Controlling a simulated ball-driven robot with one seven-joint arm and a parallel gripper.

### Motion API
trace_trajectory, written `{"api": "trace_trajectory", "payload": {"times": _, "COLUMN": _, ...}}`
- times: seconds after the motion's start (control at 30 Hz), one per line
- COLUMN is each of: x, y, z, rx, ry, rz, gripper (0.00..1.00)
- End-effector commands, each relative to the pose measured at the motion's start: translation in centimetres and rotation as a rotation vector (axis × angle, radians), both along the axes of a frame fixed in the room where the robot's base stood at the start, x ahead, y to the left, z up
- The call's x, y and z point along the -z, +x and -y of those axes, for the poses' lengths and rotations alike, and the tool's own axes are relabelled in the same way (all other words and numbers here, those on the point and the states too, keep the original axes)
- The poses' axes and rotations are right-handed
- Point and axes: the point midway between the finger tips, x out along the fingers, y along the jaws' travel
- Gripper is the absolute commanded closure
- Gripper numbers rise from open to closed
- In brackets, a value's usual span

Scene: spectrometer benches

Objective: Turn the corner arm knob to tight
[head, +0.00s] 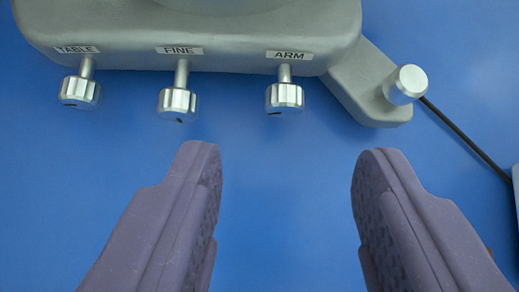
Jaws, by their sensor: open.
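Three silver ribbed knobs stick out from the front of the grey spectrometer base (225,45) at the top. The knob under the ARM label (285,97) is the rightmost of them, nearest the base's right corner. The FINE knob (178,104) is in the middle and the TABLE knob (80,91) is at the left. My gripper (287,150) is open and empty, with its two purple-grey fingers wide apart. The ARM knob lies just beyond the fingertips, roughly in line with the gap between them. Neither finger touches a knob.
A grey foot (365,85) juts from the base's right corner and bears a plain silver knob (405,84). A black cable (465,137) runs from there to the right edge. The blue bench top (285,220) between the fingers is clear.

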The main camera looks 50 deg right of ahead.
Motion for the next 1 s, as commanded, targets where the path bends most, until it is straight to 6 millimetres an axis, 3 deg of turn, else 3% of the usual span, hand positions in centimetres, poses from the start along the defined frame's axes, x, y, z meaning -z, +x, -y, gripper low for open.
{"api": "trace_trajectory", "payload": {"times": 0.13, "x": 0.6, "y": -0.4, "z": -0.7, "rx": -0.017, "ry": -0.014, "rz": -0.043, "gripper": 0.5}}
{"api": "trace_trajectory", "payload": {"times": 0.5, "x": 5.1, "y": 2.2, "z": 2.7, "rx": -0.014, "ry": -0.014, "rz": -0.044, "gripper": 0.5}}
{"api": "trace_trajectory", "payload": {"times": 0.9, "x": 5.7, "y": 2.8, "z": 3.4, "rx": -0.015, "ry": -0.012, "rz": -0.043, "gripper": 0.5}}
{"api": "trace_trajectory", "payload": {"times": 1.0, "x": 5.7, "y": 2.8, "z": 3.4, "rx": -0.015, "ry": -0.012, "rz": -0.043, "gripper": 0.73}}
